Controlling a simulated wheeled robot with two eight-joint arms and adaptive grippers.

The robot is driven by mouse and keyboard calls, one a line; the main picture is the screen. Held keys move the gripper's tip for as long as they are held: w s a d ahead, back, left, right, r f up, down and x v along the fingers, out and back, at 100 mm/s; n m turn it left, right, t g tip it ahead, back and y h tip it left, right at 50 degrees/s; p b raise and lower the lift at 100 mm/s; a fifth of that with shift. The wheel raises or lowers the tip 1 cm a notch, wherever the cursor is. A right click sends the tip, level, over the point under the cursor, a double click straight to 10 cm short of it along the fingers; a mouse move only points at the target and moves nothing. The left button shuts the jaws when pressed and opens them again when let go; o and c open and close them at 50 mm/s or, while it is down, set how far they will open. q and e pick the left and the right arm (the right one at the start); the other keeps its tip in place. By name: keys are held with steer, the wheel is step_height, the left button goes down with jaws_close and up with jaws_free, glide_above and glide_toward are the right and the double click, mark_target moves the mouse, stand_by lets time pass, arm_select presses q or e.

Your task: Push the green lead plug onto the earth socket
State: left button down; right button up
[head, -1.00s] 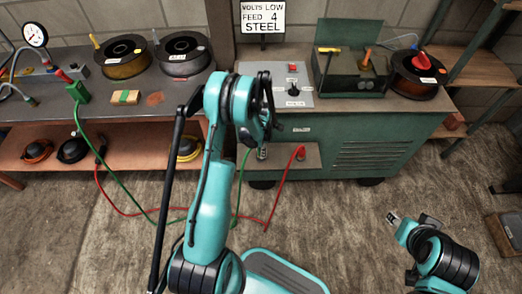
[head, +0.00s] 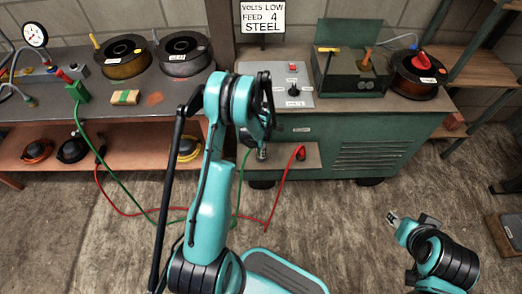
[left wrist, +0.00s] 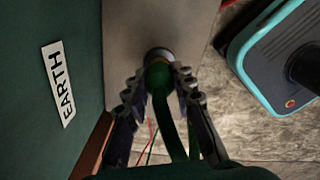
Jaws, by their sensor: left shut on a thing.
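My left gripper (left wrist: 158,92) is shut on the green lead plug (left wrist: 158,76) in the left wrist view, with a finger on each side. The EARTH label (left wrist: 58,83) is on the green panel at left. In the head view my left gripper (head: 262,140) is at the welder's front ledge, and the arm hides most of the plug. The green lead (head: 237,195) hangs below it. My right gripper (head: 392,217) is over the floor, its jaws unclear.
A red plug (head: 300,152) stands on the same ledge (head: 313,158), right of my left gripper, its red lead (head: 272,205) trailing across the floor. The green welder cabinet (head: 375,140) stands behind. A green clamp (head: 77,93) is on the left bench. The floor at right is mostly clear.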

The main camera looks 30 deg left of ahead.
arm_select(q)
steer(key=shift+f, duration=0.6)
steer(key=c, duration=1.2)
jaws_free()
step_height(320, 180, up, 12)
steer(key=shift+r, duration=0.1)
